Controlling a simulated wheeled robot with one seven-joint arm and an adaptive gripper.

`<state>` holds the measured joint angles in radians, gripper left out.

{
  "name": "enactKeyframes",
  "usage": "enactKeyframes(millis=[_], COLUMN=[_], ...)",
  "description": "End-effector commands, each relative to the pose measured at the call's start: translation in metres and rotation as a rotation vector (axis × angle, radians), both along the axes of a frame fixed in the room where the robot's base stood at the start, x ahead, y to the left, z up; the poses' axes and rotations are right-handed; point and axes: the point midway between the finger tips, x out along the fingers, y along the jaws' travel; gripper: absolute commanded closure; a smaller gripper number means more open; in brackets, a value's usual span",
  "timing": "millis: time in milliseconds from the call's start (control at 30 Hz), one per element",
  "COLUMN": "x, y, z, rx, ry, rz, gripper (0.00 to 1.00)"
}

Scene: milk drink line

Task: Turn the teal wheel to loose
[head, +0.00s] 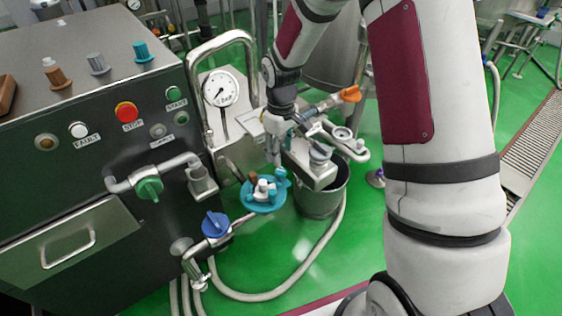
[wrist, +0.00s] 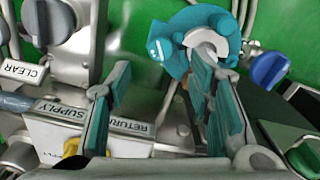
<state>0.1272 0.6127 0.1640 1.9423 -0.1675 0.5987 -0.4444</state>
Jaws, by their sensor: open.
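The teal wheel (head: 254,204) sits low beside the cabinet in the head view, with white and brown parts at its middle. In the wrist view the teal wheel (wrist: 172,50) is at the top centre, with a small white mark on its left side and a pale hub. My gripper (head: 276,160) points down just above the wheel. In the wrist view my gripper (wrist: 160,72) has its fingers wide apart with nothing between them. The right fingertip overlaps the wheel's lower edge in the picture; I cannot tell whether they touch. Part of the wheel is hidden behind that finger.
A blue handle (head: 215,224) and a green handle (head: 149,189) sit on pipes nearby. A pressure gauge (head: 221,89), a metal bucket (head: 327,198) and an orange handle (head: 350,94) are close to my arm. A plate with SUPPLY and RETURN labels (wrist: 130,125) lies below the fingers.

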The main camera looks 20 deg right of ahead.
Motion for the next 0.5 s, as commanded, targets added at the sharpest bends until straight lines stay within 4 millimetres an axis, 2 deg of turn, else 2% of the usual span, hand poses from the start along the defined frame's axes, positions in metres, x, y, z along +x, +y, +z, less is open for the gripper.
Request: enactKeyframes(millis=[33, 200, 500], x=[0.001, 0.000, 0.000], y=[0.000, 0.000, 0.000], z=[0.011, 0.035, 0.046], rx=[0.000, 0.000, 0.000], ry=[-0.004, -0.001, 0.001], rz=[0.000, 0.001, 0.001], gripper=[0.53, 0.53, 0.53])
